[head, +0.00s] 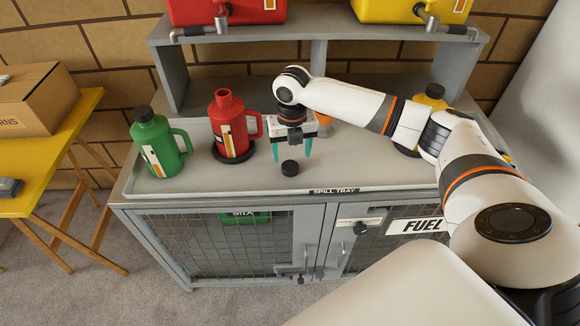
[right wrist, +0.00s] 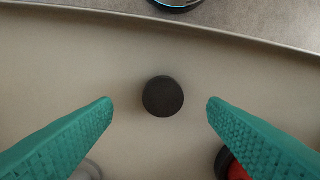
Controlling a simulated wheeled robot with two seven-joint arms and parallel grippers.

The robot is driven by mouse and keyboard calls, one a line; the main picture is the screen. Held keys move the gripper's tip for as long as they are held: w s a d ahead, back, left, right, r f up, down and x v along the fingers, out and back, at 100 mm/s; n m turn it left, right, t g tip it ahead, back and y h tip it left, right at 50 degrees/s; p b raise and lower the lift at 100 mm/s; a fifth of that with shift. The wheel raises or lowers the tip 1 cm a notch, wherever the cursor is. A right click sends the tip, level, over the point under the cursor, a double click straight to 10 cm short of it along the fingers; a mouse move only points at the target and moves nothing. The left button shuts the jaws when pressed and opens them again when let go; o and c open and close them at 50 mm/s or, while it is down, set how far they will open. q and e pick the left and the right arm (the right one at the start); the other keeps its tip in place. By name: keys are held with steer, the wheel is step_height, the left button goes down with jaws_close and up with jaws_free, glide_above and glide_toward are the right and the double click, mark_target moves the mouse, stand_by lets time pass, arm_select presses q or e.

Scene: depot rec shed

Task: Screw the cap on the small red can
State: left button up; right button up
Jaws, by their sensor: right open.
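The small red can (head: 228,125) stands upright on a black round base on the grey spill tray (head: 385,178). Its red neck is open and bare. A black cap (head: 290,168) lies on the tray to the right of the can, nearer the front edge. My right gripper (head: 293,156) is open and points down over the cap. In the right wrist view the cap (right wrist: 163,96) lies between the two teal fingers, untouched, and a bit of the red can (right wrist: 238,171) shows at the lower right. My left gripper is not in view.
A green can (head: 155,145) with a black cap stands left of the red one. A yellow can (head: 432,97) is partly hidden behind my right arm. A grey shelf (head: 320,27) bears red and yellow containers above. A yellow table (head: 40,165) with a box is at left.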

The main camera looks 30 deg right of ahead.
mark_target(290, 165)
steer(key=shift+w+f, duration=0.2)
steer(key=shift+f, duration=1.15)
steer(key=shift+w+f, duration=0.15)
steer(key=shift+f, duration=1.15)
steer(key=c, duration=1)
